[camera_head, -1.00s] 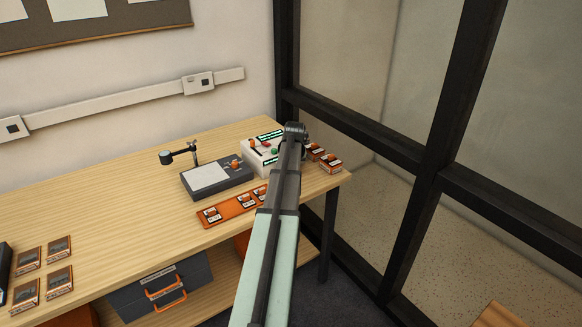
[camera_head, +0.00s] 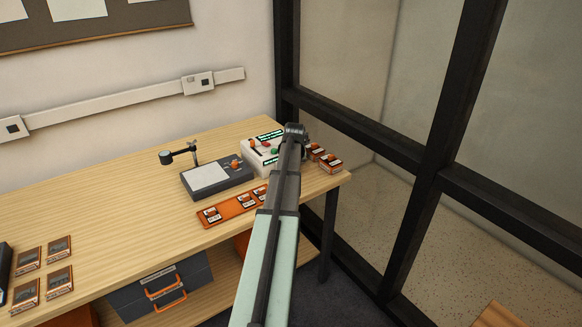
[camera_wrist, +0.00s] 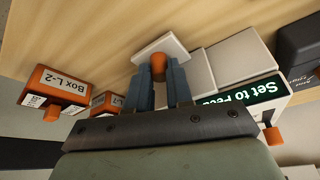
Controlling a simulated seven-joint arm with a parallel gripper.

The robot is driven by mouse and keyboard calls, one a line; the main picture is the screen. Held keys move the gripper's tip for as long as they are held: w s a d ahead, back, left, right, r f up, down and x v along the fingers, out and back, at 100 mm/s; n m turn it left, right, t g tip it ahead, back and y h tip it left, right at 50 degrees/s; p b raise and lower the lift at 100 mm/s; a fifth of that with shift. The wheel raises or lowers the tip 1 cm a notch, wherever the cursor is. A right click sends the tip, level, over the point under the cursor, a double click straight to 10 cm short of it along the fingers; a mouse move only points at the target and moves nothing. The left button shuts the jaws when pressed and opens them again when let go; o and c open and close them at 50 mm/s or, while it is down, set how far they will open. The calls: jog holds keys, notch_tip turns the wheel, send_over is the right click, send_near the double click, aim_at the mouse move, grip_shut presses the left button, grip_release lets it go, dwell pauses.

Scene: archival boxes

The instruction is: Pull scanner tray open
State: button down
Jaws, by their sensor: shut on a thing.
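My gripper (camera_wrist: 159,88) is shut on an orange knob (camera_wrist: 158,67) in the wrist view, one finger on each side. The knob sits on a white plate, which I take for the front of the scanner tray (camera_wrist: 168,45). Pale blocks of a white machine (camera_wrist: 240,60) stand right beside it, with a dark green sign partly reading "Set to". In the head view the white machine (camera_head: 259,158) stands at the table's far right corner. My arm covers its right side, the knob and my fingers there. How far the tray is out cannot be told.
A dark device with a white sheet (camera_head: 210,177) stands left of the white machine. An orange strip with labelled cards (camera_head: 229,213) lies in front. Orange boxes (camera_head: 330,163) stand right of my arm; one reads "Box L-2" in the wrist view (camera_wrist: 55,87). A black-framed glass partition (camera_head: 360,130) borders the right.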

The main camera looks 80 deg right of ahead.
jog(key=s+a, duration=0.6)
jog(key=shift+s+a, duration=0.2)
jog(key=c, duration=1.3)
grip_release()
jog(key=shift+r, duration=0.1)
jog(key=v, duration=1.3)
jog(key=shift+r, duration=0.3)
jog(key=shift+s, duration=0.1)
